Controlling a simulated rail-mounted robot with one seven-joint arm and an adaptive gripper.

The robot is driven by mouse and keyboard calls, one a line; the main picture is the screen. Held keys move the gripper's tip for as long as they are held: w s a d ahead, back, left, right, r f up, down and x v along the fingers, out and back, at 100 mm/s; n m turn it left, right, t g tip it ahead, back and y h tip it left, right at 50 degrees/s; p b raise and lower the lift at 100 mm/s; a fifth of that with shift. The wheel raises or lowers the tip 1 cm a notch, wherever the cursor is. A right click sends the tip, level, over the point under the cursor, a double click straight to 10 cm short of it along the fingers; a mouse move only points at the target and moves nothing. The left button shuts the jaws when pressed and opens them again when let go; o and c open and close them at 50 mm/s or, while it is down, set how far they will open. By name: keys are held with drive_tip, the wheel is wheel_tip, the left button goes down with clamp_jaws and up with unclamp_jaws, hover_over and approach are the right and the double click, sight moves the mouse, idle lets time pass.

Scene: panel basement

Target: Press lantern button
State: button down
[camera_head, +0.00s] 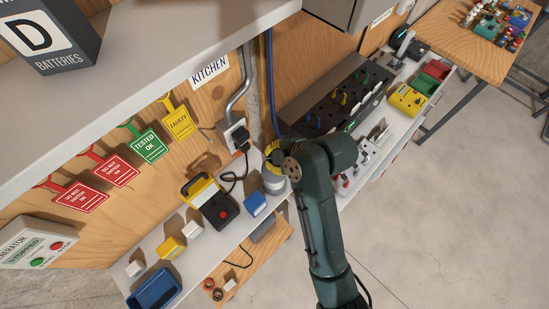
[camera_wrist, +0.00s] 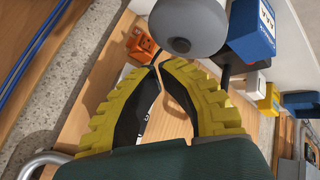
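The lantern (camera_head: 220,210) is a black box with a yellow handle, standing on the white shelf left of my arm in the head view. Its round red button (camera_head: 223,214) faces up and is uncovered. I cannot pick out the lantern surely in the wrist view. My gripper (camera_wrist: 157,66) has yellow ribbed fingers with dark inner faces; their tips meet, and no object shows between them. In the head view my arm's end is to the right of the lantern, apart from the button, and the fingertips are mostly hidden there.
A blue box (camera_head: 255,204) stands right of the lantern; it also shows in the wrist view (camera_wrist: 250,35). A black plug (camera_head: 239,137) and cable hang behind. A white block (camera_head: 193,228), yellow block (camera_head: 171,248) and blue bin (camera_head: 154,288) lie left. A grey rounded object (camera_wrist: 190,24) is near my fingertips.

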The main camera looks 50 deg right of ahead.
drive_tip(key=shift+f, duration=0.15)
drive_tip(key=shift+f, duration=0.3)
drive_tip(key=shift+f+b, duration=0.3)
drive_tip(key=shift+f, duration=0.1)
idle(0.6)
drive_tip(key=shift+r, duration=0.15)
drive_tip(key=shift+r+p, duration=0.65)
drive_tip(key=shift+p, duration=0.15)
wheel_tip(320, 180, up, 5)
drive_tip(key=p, duration=0.4)
drive_tip(key=shift+r+p, duration=0.15)
drive_tip(key=shift+p, duration=0.15)
